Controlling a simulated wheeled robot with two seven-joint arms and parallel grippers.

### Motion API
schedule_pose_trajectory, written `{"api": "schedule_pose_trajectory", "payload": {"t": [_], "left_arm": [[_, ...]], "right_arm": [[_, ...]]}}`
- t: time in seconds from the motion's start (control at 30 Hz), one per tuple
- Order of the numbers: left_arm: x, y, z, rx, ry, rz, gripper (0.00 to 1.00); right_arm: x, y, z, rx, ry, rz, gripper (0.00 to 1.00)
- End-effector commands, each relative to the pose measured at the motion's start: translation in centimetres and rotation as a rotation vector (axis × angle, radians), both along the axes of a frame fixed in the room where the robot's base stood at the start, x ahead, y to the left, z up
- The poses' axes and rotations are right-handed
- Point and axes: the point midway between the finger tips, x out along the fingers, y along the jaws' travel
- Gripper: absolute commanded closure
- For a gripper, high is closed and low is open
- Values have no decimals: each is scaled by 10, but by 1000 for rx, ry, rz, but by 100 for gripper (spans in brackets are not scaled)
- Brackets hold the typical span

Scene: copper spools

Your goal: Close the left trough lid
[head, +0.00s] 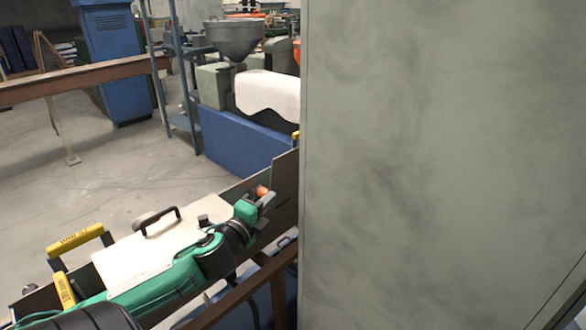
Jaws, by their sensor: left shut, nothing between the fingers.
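A pale cream lid (135,253) with a black bar handle (157,220) shows at the lower left, over a long dark trough (232,190). It looks roughly flat, but my green left arm covers its near side, so I cannot tell whether it is fully shut. My left gripper (267,199) is shut and empty beyond the lid's right end, near the trough's right part. A small orange-copper item (262,191), perhaps a spool, shows just behind the gripper. My right gripper is not in view.
A large grey-green panel (440,160) fills the right half and hides what lies behind it. Yellow handles (75,240) stand at the trough's left end. A brown rail (240,292) runs below my left arm. Open floor (100,185) lies beyond the trough.

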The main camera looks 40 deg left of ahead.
Motion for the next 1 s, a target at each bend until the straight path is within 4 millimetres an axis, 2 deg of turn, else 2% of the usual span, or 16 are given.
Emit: {"api": "schedule_pose_trajectory", "payload": {"t": [0.1,0.27,0.93,1.0], "left_arm": [[3,-2,10,30,-16,-14,100],[15,0,12,28,-17,-13,100],[102,15,16,25,-15,-10,100],[101,29,19,28,-11,-9,100]], "right_arm": [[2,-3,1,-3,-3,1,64],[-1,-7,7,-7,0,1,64],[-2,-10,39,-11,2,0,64],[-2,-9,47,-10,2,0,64]]}}
